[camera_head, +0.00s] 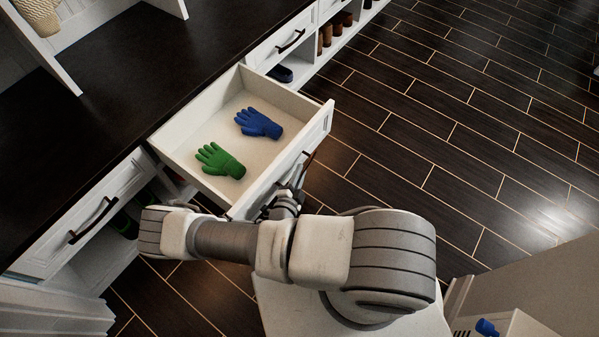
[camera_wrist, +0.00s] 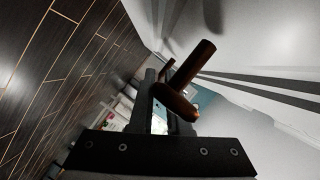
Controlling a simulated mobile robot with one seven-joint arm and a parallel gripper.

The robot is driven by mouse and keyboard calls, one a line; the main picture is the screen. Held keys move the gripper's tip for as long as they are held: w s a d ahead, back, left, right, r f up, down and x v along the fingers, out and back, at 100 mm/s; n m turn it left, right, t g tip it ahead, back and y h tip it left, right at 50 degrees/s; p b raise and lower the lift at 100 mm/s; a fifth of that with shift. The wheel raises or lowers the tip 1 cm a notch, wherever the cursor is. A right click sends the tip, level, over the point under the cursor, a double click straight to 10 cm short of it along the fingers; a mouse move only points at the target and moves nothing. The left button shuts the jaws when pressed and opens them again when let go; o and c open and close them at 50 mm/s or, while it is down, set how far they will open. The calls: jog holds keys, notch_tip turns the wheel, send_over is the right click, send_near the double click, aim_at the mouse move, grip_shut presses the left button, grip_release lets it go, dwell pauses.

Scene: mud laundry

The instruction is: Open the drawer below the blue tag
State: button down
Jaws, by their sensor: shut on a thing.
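A white drawer (camera_head: 182,163) stands pulled out from under the dark bench top, its inside showing. Its dark handle (camera_head: 308,160) is on the front panel and partly hidden by my arm. My gripper (camera_head: 293,188) is at the outer face of this front, mostly hidden behind my wrist. In the wrist view the brown handle (camera_wrist: 196,62) lies between the fingers of my gripper (camera_wrist: 165,100), which is shut on it. I cannot make out a blue tag in either view.
A green glove (camera_head: 220,161) and a blue glove (camera_head: 258,123) lie in the drawer. Shut drawers with dark handles flank it, one at the left (camera_head: 75,205) and one at the upper right (camera_head: 268,45). Shoes stand on shelves below. Dark plank floor (camera_head: 450,130) at the right is clear.

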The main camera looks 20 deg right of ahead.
jog(key=shift+a+f, duration=0.1)
jog(key=c, duration=0.9)
grip_release()
